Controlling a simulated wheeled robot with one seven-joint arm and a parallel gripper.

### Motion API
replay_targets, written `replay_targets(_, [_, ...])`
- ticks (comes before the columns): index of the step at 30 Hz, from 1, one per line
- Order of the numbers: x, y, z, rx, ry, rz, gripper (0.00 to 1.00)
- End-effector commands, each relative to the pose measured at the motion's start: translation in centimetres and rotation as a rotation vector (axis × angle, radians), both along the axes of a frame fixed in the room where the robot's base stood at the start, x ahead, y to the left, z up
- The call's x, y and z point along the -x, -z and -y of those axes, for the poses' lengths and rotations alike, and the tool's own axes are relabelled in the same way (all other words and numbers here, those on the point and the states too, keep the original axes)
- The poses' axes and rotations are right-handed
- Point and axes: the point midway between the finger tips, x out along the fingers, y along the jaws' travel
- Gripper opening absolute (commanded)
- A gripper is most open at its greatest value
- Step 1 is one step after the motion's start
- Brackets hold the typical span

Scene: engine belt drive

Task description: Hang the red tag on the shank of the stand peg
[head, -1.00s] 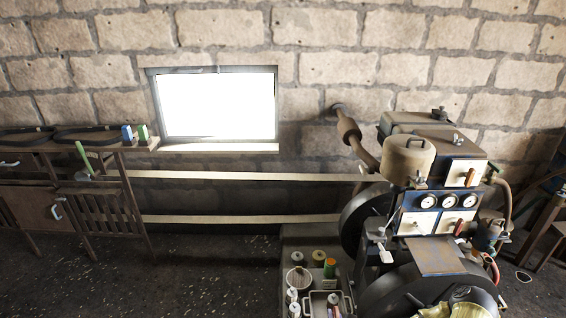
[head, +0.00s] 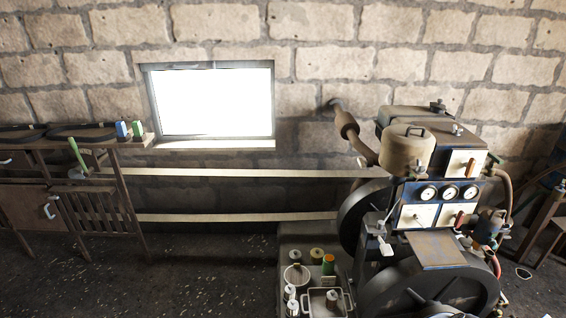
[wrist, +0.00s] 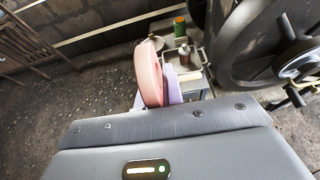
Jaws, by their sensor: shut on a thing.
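In the wrist view a flat, rounded pinkish-red piece, which I take for the red tag (wrist: 150,76), stands on edge between the pale lilac fingers of my gripper (wrist: 156,95). My gripper is shut on it. Its lower part is hidden behind the grey gripper body. Any hole in the tag cannot be made out. My gripper does not show clearly in the head view. I cannot pick out the stand peg or its shank with certainty in either view.
The engine with gauges (head: 428,193) and a large flywheel (wrist: 262,45) stands at the right. A wooden bench (head: 75,145) is at the left. Floor between is clear.

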Motion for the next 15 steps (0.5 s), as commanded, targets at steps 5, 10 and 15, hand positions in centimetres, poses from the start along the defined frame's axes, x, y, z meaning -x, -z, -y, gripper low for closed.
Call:
replay_targets(5, [0.0,0.0,0.0,0.000,0.000,0.000,0.00])
replay_targets(10, [-0.6,-1.7,0.1,-0.001,0.000,0.004,0.00])
replay_targets(15, [-1.5,-5.1,0.0,0.000,-0.001,0.004,0.00])
